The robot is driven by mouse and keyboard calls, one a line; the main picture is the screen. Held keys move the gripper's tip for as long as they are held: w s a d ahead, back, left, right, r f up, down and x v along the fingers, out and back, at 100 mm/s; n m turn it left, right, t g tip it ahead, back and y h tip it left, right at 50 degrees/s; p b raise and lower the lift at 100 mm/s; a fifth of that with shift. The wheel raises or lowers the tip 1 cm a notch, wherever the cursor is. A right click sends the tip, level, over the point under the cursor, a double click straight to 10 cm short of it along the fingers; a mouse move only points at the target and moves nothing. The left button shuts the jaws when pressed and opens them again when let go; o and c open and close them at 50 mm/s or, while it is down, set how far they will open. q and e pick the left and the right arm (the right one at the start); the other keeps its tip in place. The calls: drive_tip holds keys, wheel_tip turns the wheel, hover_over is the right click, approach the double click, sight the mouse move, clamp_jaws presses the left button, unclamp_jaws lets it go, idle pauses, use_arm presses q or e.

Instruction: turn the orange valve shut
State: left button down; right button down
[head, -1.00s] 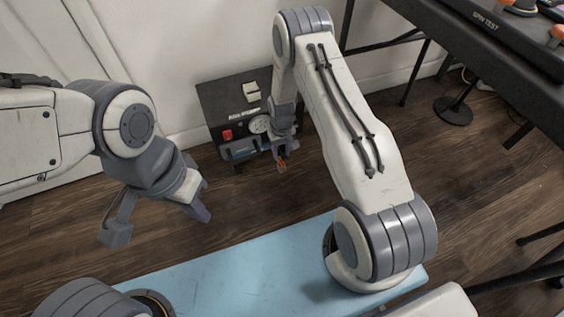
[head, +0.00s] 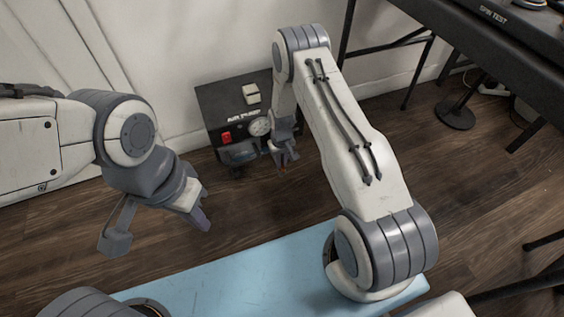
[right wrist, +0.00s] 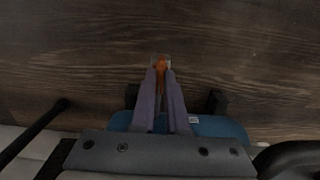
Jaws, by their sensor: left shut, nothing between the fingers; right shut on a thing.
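The orange valve (right wrist: 160,66) shows in the right wrist view between the fingertips of my right gripper (right wrist: 160,74). These fingers are shut on it, and they hide part of it. In the head view my right gripper (head: 284,163) points down at the front right of the black air pump unit (head: 212,103), and the valve is mostly hidden there. The blue pump body (right wrist: 228,128) shows behind the fingers in the right wrist view. My left gripper (head: 203,222) is shut and empty, apart from the pump, to its left.
The pump unit stands against the white wall (head: 190,50), with a red switch (head: 226,137) and a round gauge (head: 260,127). A black table (head: 480,50) with thin legs is at the upper right. Wooden floor (head: 250,195) is clear in front of the pump.

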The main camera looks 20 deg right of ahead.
drive_tip(key=m+p, duration=0.2)
drive_tip(key=m, duration=0.1)
drive_tip(key=shift+r+m+p, duration=0.15)
drive_tip(key=shift+m+p, duration=0.25)
drive_tip(key=m+p, duration=0.2)
drive_tip(key=m, duration=0.2)
drive_tip(key=shift+m, duration=0.3)
drive_tip(key=m+p, duration=0.1)
drive_tip(key=m, duration=0.3)
drive_tip(key=shift+m+p, duration=0.7)
drive_tip(key=shift+m, duration=2.1)
drive_tip(key=c, duration=0.9)
unclamp_jaws()
